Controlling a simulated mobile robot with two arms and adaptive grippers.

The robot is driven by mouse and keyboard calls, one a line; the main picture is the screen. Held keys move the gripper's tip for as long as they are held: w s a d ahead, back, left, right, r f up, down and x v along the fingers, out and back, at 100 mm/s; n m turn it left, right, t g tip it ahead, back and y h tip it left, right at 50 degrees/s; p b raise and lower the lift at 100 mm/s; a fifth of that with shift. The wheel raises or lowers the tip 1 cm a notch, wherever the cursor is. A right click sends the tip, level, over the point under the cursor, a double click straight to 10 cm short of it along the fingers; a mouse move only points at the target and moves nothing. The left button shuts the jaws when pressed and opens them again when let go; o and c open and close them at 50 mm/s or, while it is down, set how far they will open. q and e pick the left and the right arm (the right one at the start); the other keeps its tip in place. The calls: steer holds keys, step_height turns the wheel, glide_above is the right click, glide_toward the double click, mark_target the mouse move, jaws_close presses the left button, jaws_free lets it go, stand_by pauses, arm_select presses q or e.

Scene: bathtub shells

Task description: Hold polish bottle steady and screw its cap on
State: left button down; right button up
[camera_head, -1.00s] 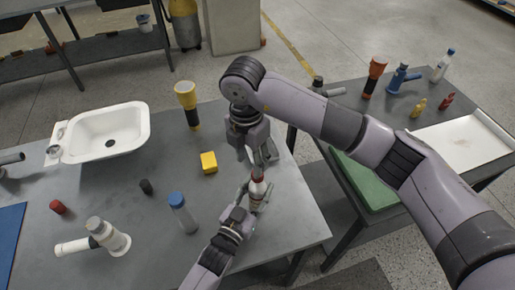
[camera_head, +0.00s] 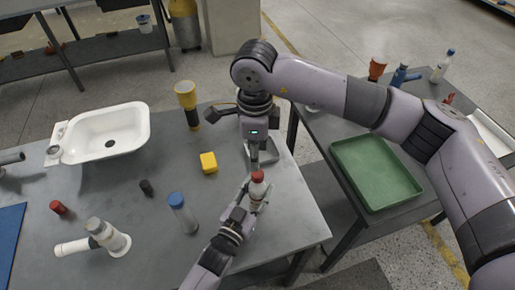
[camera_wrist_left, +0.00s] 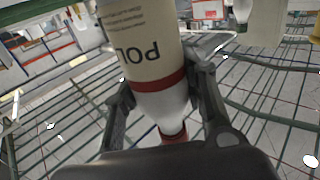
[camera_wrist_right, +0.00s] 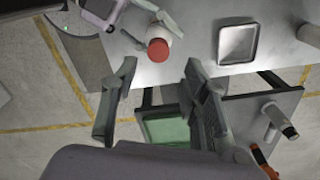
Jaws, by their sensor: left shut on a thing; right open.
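The polish bottle (camera_head: 257,190) stands upright near the right end of the grey table, with a red cap (camera_head: 258,176) on its top. My left gripper (camera_head: 249,195) is shut around the bottle. In the left wrist view the bottle's label (camera_wrist_left: 143,50) and red band show between the fingers. My right gripper (camera_head: 254,162) is just behind the cap. In the right wrist view its fingers (camera_wrist_right: 155,95) are spread and empty, and the red cap (camera_wrist_right: 158,48) lies beyond them, apart from them. Whether the cap is tight on the thread cannot be told.
A yellow block (camera_head: 208,162), a blue-capped bottle (camera_head: 184,214) and a yellow flashlight (camera_head: 188,105) stand left of my grippers. A small metal tray (camera_wrist_right: 237,42) lies close by. A white basin (camera_head: 100,133) is farther left. A green tray (camera_head: 376,170) is on the right table.

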mark_target(258, 173)
steer(key=n, duration=0.4)
steer(key=shift+d+r+n, duration=0.2)
steer(key=shift+r+n, duration=0.1)
steer(key=shift+f, duration=4.05)
jaws_close()
steer(key=shift+m, duration=0.9)
steer(key=shift+o, duration=0.7)
jaws_free()
